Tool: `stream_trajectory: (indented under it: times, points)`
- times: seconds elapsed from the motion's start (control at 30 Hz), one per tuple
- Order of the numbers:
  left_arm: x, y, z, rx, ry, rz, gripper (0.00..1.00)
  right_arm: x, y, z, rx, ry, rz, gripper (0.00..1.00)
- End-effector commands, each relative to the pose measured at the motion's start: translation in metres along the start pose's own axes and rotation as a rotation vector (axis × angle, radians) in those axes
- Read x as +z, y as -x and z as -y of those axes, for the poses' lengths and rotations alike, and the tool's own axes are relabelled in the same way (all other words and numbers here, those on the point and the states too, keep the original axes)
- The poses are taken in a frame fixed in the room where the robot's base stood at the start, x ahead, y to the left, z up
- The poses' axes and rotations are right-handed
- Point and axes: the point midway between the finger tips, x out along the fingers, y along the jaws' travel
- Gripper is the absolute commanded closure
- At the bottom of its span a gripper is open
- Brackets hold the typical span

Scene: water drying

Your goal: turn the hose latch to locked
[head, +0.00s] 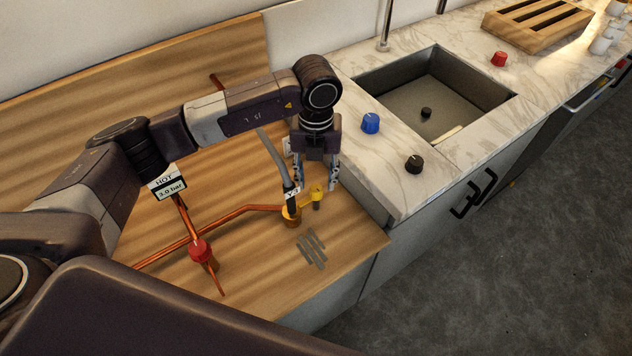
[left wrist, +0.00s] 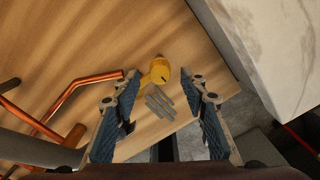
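The yellow hose latch (head: 312,197) is on the wooden board, beside the fitting (head: 291,214) where the grey hose (head: 272,152) meets a copper pipe. My left gripper (head: 316,184) points down just above and behind the latch, fingers apart and empty. In the left wrist view the latch (left wrist: 156,73) shows beyond the gap between the open fingertips (left wrist: 160,82); I see no clear contact. The latch's exact angle is hard to read. My right gripper is not in view.
Grey marks (head: 312,248) lie on the board in front of the latch. Copper pipes (head: 160,254) with a red valve (head: 200,250) run to the left. The marble counter (head: 358,148) with a sink, blue knob (head: 370,123) and black knob (head: 413,164) stands close on the right.

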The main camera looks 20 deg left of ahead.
Motion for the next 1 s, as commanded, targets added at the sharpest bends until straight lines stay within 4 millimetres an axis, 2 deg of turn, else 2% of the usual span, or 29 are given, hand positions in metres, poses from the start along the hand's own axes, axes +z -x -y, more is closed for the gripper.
stream_trajectory:
  times: [0.2,0.43,0.63,1.0]
  points:
    - [0.002,0.050,0.001,-0.002,0.000,0.006,0.60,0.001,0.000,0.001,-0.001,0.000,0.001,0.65]
    - [0.001,0.087,0.000,-0.001,0.001,0.003,0.60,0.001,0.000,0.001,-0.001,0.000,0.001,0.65]
    - [0.000,0.098,0.000,0.000,0.001,0.001,0.60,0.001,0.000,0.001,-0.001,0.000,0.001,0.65]
    - [0.000,0.098,0.000,0.000,0.001,0.001,0.60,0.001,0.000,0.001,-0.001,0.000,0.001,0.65]
